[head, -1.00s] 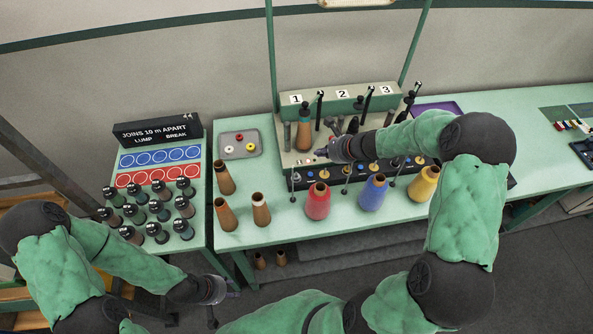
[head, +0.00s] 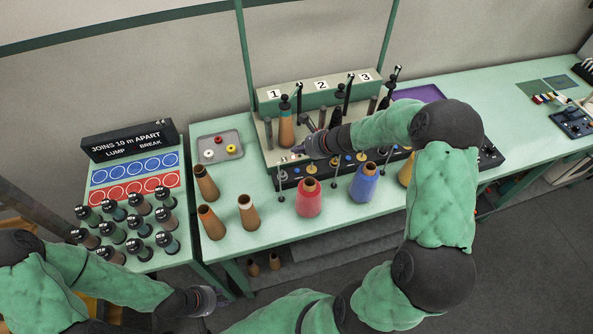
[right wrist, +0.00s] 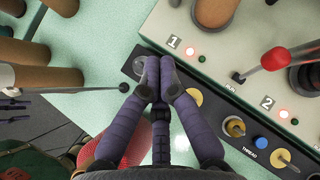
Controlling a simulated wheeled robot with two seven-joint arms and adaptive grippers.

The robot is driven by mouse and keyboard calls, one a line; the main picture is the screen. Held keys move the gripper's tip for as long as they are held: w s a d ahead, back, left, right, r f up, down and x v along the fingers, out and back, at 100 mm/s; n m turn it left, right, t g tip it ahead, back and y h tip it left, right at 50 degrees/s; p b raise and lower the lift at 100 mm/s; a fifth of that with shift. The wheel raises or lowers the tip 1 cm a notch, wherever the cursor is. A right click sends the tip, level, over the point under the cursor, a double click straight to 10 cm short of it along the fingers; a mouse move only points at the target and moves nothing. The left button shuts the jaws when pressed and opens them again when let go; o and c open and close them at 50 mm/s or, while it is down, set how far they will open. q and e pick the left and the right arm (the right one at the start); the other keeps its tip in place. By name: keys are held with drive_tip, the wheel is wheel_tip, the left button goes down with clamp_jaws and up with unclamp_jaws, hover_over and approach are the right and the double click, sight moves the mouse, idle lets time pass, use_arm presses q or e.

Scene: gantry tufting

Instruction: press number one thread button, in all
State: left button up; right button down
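The machine (head: 325,100) stands on the green table with station labels 1, 2 and 3. The tips and fingers hide the strip there, so I cannot make out the number one thread button or tell contact. A blue thread button (right wrist: 261,143) shows farther along the strip. My left gripper (head: 207,300) hangs low at left, its fingers unclear.
Red (head: 309,198) and blue (head: 364,184) yarn cones stand before the strip. Brown cones (head: 249,212) stand to the left. A thin guide post (right wrist: 124,88) rises beside my right fingers. A grey tray (head: 220,147) and a rack of spools (head: 138,225) are farther left.

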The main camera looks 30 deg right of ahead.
drive_tip(key=b, duration=0.6)
hover_over(299, 171)
wheel_tip(299, 171, down, 7)
drive_tip(key=shift+f+b, duration=0.45)
drive_tip(key=shift+f, duration=0.25)
drive_tip(key=shift+f, duration=0.1)
idle(0.5)
drive_tip(key=shift+f+b, duration=0.3)
drive_tip(key=shift+b, duration=0.15)
drive_tip(key=shift+f+b, duration=0.4)
drive_tip(key=shift+b, duration=0.05)
idle(0.6)
drive_tip(key=shift+r, duration=0.1)
drive_tip(key=shift+r+p, duration=0.65)
drive_tip(key=shift+r, duration=0.1)
drive_tip(key=shift+r, duration=0.1)
drive_tip(key=shift+r+p, duration=2.1)
drive_tip(key=shift+r, duration=0.35)
